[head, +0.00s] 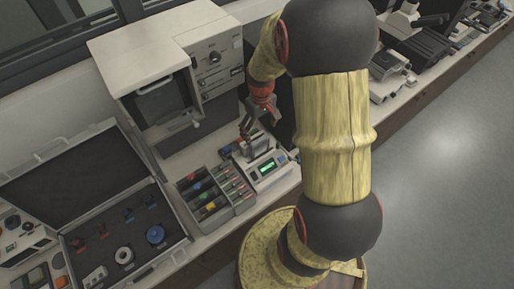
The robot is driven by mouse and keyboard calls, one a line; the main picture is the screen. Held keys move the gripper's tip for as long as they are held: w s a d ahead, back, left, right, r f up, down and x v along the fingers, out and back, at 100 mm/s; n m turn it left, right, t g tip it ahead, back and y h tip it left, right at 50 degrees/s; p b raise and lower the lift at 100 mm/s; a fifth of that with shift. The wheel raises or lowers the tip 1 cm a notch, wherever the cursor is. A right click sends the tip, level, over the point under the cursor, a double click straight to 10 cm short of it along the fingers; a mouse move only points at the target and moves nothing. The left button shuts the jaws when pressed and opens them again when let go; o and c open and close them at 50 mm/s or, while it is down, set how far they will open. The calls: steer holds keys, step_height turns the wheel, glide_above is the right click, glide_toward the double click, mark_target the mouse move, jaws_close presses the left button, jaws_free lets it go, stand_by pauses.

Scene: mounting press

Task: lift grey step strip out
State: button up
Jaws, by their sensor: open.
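My gripper (261,124) is open, above a white bench instrument (272,178) with a green display. Its fingers are dark, below a red wrist part. Small upright dark and light parts stand on the instrument just below the fingers. At this size I cannot tell whether the fingers touch them. I cannot make out the grey step strip with certainty. It may be among those small parts or in the compartment tray (244,210) to the left, which holds several dark pieces with coloured marks.
An open case (66,242) with a dark lining lies at the left and holds a blue disc (155,234), a white ring (123,255) and small coloured parts. A large beige machine (215,60) stands behind. Microscope equipment (405,25) is at the upper right. My arm covers the bench's middle.

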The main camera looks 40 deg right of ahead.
mark_target(261, 139)
step_height(261, 139, down, 6)
steer(key=shift+d+r, duration=0.15)
steer(key=shift+r, duration=0.1)
steer(key=shift+c, duration=1.2)
steer(key=c, duration=0.9)
